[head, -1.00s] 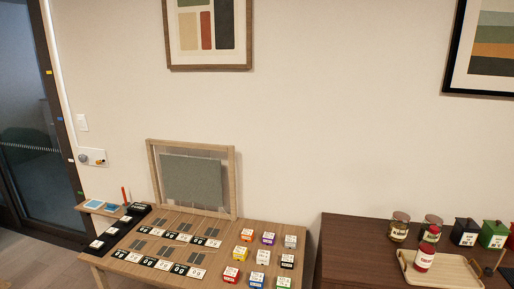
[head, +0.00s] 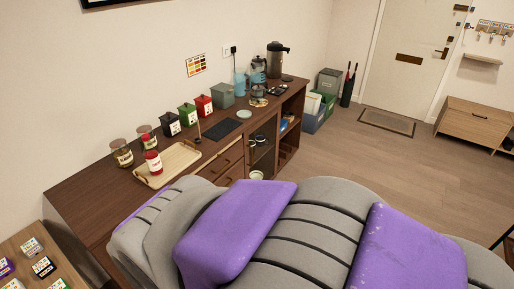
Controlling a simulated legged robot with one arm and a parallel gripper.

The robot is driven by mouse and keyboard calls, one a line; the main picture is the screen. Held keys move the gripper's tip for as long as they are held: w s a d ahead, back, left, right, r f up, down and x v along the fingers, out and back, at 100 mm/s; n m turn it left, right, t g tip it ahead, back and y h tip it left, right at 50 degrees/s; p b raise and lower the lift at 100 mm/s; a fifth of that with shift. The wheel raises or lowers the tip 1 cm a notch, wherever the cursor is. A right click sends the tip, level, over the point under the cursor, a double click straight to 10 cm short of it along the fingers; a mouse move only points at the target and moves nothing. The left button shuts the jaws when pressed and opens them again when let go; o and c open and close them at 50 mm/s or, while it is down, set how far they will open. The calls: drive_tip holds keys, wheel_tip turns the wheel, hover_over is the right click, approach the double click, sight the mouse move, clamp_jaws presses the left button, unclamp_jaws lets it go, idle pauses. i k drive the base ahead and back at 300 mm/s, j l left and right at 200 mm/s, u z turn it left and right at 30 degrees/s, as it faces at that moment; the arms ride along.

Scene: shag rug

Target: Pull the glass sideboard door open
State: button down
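The dark brown sideboard (head: 85,190) runs along the wall from the left to the middle of the head view. Its front has wooden drawers (head: 222,160) and, to their right, a section (head: 262,147) where dishes show inside, perhaps behind glass. I cannot make out the glass door's edge or handle, or tell whether it is open. Further right are open shelves (head: 289,130). My purple and grey arm fills the bottom of the view and hides the lower left of the sideboard front. My gripper is not in view.
The wooden floor (head: 385,155) in front is clear. A low cabinet (head: 472,122) is at the right.

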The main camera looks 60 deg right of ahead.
sight(277, 111)
drive_tip(key=z, duration=1.85)
drive_tip(key=i+l+u, duration=0.25)
drive_tip(key=u, duration=0.2)
drive_tip(key=i+l+u, duration=0.2)
drive_tip(key=l+u, duration=0.25)
drive_tip(key=i+l, duration=0.15)
drive_tip(key=l, duration=0.2)
drive_tip(key=i+l+u, duration=0.1)
drive_tip(key=l, duration=0.3)
drive_tip(key=i+l, duration=0.15)
drive_tip(key=l, duration=0.2)
drive_tip(key=i+l, duration=0.15)
drive_tip(key=l, duration=0.25)
drive_tip(key=i+l+u, duration=0.1)
drive_tip(key=l, duration=0.25)
drive_tip(key=i+l, duration=0.15)
drive_tip(key=l, duration=0.25)
drive_tip(key=u, duration=0.05)
